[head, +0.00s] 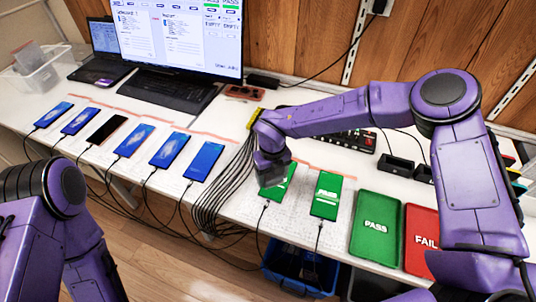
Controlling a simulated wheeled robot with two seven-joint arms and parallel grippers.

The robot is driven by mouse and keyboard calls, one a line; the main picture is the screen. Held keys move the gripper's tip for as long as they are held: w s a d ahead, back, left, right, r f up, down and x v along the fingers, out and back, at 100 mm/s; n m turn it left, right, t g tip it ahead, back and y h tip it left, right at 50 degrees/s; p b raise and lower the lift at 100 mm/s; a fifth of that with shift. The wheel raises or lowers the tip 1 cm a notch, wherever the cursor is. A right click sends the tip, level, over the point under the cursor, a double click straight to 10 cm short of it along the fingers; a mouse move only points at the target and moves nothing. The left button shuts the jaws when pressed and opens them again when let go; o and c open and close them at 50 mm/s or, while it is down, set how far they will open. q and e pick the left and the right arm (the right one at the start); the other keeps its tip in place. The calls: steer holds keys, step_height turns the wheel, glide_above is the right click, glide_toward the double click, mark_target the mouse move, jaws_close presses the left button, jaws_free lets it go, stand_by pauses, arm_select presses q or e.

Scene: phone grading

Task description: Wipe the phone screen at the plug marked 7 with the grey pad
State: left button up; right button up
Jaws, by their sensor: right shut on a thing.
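A phone with a lit green screen (285,190) lies on the white table, partly covered by my right gripper (272,165). My right gripper points down over its left end and is shut on a dark grey block, which looks like the grey pad (274,179). The pad is at or just above the screen; I cannot tell if it touches. I cannot read the plug numbers. My left arm shows at the lower left, but its gripper is out of view.
Another green phone (325,194) lies to the right, then a green PASS tray (376,227) and a red FAIL tray (421,240). Several blue-screened phones (203,161) and a black one (107,128) lie to the left. Black cables (228,183) hang off the front edge.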

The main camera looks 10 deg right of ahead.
steer(key=shift+w+a, duration=0.15)
steer(key=shift+a, duration=0.25)
step_height(320, 180, up, 4)
steer(key=p, duration=0.3)
steer(key=shift+d+r, duration=0.15)
step_height(320, 180, up, 2)
steer(key=shift+r+p, duration=0.1)
steer(key=shift+p, duration=0.85)
steer(key=shift+r+p, duration=0.7)
steer(key=shift+r, duration=0.15)
